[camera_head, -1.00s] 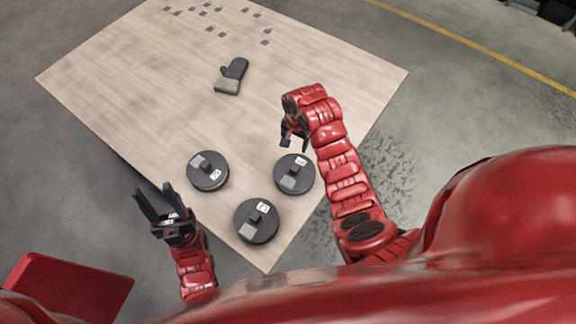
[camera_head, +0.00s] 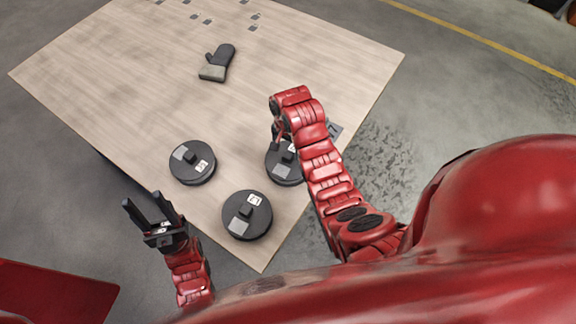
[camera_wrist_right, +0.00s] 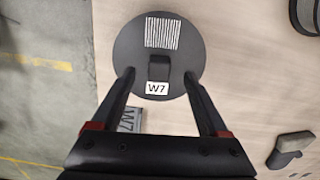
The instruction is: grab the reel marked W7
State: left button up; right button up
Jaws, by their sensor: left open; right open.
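The reel marked W7 (camera_wrist_right: 180,50) is a dark round disc with a raised block, a striped patch and a white W7 label. It lies flat on the table. In the head view this appears to be the rightmost reel (camera_head: 282,174), partly hidden by my right arm. My right gripper (camera_wrist_right: 159,74) is open, its fingers reaching over the reel on either side of the block and label; I cannot tell their height above it. In the head view my right gripper (camera_head: 280,138) is partly hidden. My left gripper (camera_head: 153,211) is open and empty, off the table's near-left edge.
Two similar reels lie on the table, one at left (camera_head: 193,163) and one near the front corner (camera_head: 247,215). A grey plate marked W7 (camera_wrist_right: 130,119) lies near the reel. The table (camera_head: 120,95) middle is clear.

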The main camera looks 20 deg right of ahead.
aim_at(288, 154)
jog(key=shift+w+d+f+b, duration=0.1)
jog(key=shift+d+f+b, duration=0.15)
jog(key=shift+f, duration=0.5)
notch_tip(288, 154, down, 2)
jog(key=shift+w+f+p, duration=0.1)
jog(key=shift+f+p, duration=0.1)
jog(key=shift+p, duration=0.7)
jog(key=shift+f, duration=0.55)
grip_shut()
jog(key=shift+w, duration=0.1)
